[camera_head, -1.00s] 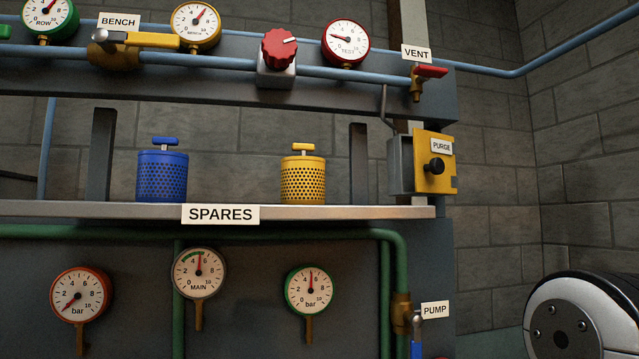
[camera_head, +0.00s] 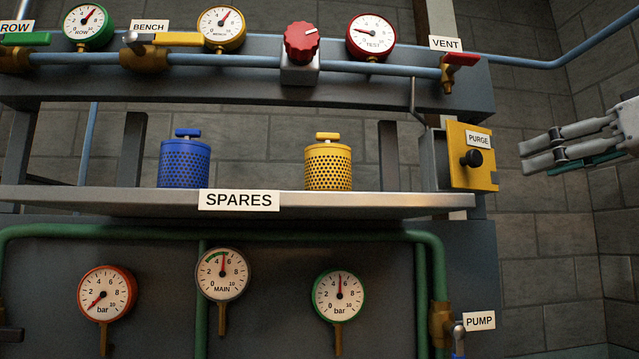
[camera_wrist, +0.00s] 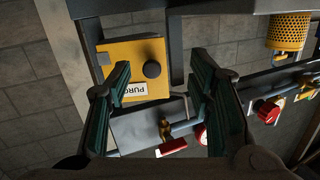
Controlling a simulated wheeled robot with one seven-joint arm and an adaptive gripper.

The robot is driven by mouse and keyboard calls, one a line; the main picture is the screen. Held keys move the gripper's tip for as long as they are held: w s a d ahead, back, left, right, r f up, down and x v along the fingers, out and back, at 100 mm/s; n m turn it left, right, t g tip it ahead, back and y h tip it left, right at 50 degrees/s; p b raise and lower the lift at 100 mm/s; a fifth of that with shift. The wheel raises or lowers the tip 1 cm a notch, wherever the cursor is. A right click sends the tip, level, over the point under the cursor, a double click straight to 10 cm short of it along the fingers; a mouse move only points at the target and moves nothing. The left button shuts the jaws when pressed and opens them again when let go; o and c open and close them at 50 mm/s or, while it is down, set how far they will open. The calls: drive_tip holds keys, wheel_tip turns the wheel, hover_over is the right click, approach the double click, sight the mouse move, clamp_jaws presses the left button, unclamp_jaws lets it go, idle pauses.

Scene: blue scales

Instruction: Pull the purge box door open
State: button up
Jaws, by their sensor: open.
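The purge box (camera_head: 435,158) is a grey box at the right end of the shelf. Its yellow door (camera_head: 484,175) carries a PURGE label and a round black knob (camera_head: 472,158). The door looks closed or nearly so. My gripper (camera_head: 524,158) is to the right of the door, apart from it, with its fingers pointing left. In the wrist view the gripper (camera_wrist: 160,85) is open and empty. The yellow door (camera_wrist: 112,62) and the black knob (camera_wrist: 152,69) show beyond and between its two fingers, upside down.
A red-handled VENT valve (camera_head: 460,60) sits just above the purge box. A shelf (camera_head: 330,203) holds a blue canister (camera_head: 184,163) and a yellow canister (camera_head: 328,166). A PUMP valve (camera_head: 458,335) is below.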

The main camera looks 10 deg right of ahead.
sight(478, 158)
wheel_tip(478, 158, up, 4)
drive_tip(key=d+n+t, duration=0.1)
drive_tip(key=d, duration=0.1)
drive_tip(key=p+x, duration=0.2)
drive_tip(key=x, duration=1.1)
drive_tip(key=shift+f, duration=0.1)
clamp_jaws()
